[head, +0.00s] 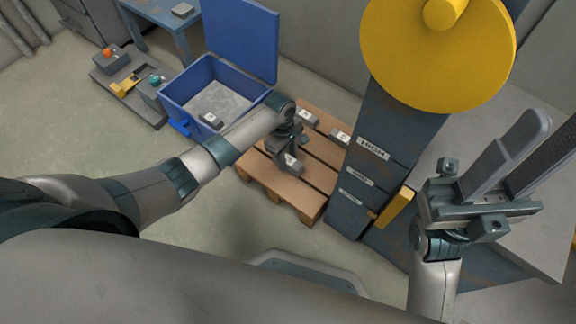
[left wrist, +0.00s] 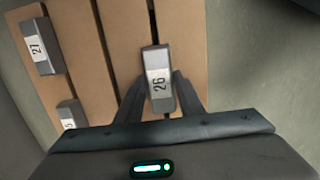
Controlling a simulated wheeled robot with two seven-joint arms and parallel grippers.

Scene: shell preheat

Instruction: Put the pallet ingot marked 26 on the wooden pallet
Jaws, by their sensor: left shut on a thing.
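The wooden pallet (head: 265,167) stands on the floor in the middle of the head view. The grey ingot marked 26 (left wrist: 158,80) is between my left gripper's fingers (left wrist: 158,98), its white label facing the wrist camera. In the head view my left gripper (head: 289,153) is shut on this ingot (head: 291,163), low over the pallet's boards near the front. I cannot tell whether the ingot touches the boards. My right gripper (head: 528,158) is empty, its fingers apart, at the right of the head view.
Ingot 27 (left wrist: 41,45) and an ingot with a partly hidden label (left wrist: 70,114) lie on the pallet. A blue lidded crate (head: 175,88) behind holds an ingot (head: 211,120). A dark cabinet (head: 374,150) with a yellow disc (head: 437,55) borders the pallet's right. Bare boards surround ingot 26.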

